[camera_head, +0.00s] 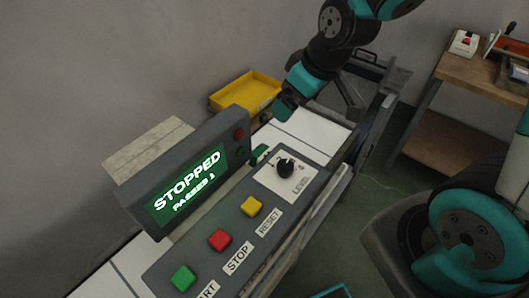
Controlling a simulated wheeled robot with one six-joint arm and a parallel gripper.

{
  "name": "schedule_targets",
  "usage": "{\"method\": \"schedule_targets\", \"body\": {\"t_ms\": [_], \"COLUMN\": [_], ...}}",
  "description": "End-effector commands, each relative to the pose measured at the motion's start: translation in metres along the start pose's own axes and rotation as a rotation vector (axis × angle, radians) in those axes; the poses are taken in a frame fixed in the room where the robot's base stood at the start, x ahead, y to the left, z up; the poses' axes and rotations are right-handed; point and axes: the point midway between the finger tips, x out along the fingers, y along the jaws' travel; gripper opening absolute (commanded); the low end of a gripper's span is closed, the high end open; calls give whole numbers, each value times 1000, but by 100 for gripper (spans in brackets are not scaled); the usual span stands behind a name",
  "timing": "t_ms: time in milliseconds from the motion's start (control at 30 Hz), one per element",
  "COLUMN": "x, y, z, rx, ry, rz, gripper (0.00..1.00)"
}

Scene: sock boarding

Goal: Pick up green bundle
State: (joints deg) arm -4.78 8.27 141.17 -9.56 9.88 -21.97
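A small dark green piece (259,154), which looks like the green bundle, shows on the white surface between the display box and the control panel. Its lower part is hidden by the panel. My gripper (284,108) is at the end of my teal and black arm, above the white surface, up and to the right of the green piece and apart from it. The fingertips are small and dark, so I cannot tell whether they are open or hold anything.
The display box (186,182) reads "STOPPED" and "PASSES 1". The control panel (235,227) has green, red and yellow buttons and a black knob (285,168). A yellow tray (246,91) stands behind. A wooden bench (474,77) with items stands at right. White surface (322,131) is clear right of my gripper.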

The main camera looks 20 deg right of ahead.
Motion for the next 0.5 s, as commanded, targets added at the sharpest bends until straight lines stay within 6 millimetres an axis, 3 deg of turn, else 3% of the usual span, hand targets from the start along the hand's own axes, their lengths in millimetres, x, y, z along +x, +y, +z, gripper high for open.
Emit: {"method": "schedule_targets", "body": {"t_ms": [500], "x": [30], "y": [0], "z": [13], "rx": [2], "ry": [0], "rz": [1], "gripper": [96]}}
